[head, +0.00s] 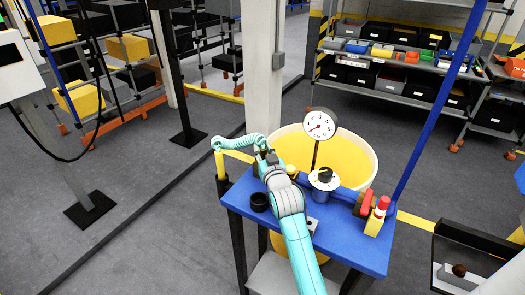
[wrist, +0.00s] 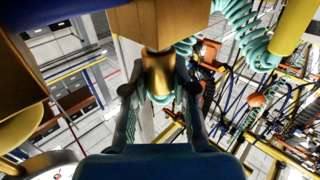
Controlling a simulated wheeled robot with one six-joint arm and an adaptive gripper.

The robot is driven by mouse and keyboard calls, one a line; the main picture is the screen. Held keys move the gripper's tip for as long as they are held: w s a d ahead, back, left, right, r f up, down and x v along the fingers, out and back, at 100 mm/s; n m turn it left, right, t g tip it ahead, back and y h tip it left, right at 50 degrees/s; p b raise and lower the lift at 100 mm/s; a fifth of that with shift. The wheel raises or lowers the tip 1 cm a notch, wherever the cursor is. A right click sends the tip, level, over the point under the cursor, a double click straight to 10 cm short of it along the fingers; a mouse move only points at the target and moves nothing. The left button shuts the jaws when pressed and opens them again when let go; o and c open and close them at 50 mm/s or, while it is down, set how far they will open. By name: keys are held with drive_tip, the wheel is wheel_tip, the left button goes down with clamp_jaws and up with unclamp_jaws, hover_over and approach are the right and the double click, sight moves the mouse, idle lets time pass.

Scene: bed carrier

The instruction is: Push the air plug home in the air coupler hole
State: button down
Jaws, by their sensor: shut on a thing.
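My gripper (head: 264,162) is at the back left of the blue bench (head: 340,238) in the head view, at the end of the teal coiled hose (head: 233,141). In the wrist view its two dark fingers close from both sides on the brass air plug (wrist: 160,78). Teal hose coils show just behind the plug. A large bronze-coloured block (wrist: 150,24) lies right against the plug's upper end; it may be the coupler body. The coupler hole is hidden, and I cannot tell how deep the plug sits. My arm covers this spot in the head view.
A dial gauge (head: 320,124) and a round knob unit (head: 323,178) stand right of my gripper. A red button on a yellow block (head: 377,217) is at the bench's right. A yellow bin (head: 357,160) stands behind.

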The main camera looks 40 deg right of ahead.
sight(263, 146)
drive_tip(key=shift+f, duration=0.25)
idle(0.8)
drive_tip(key=shift+r, duration=0.2)
drive_tip(key=shift+r, duration=2.55)
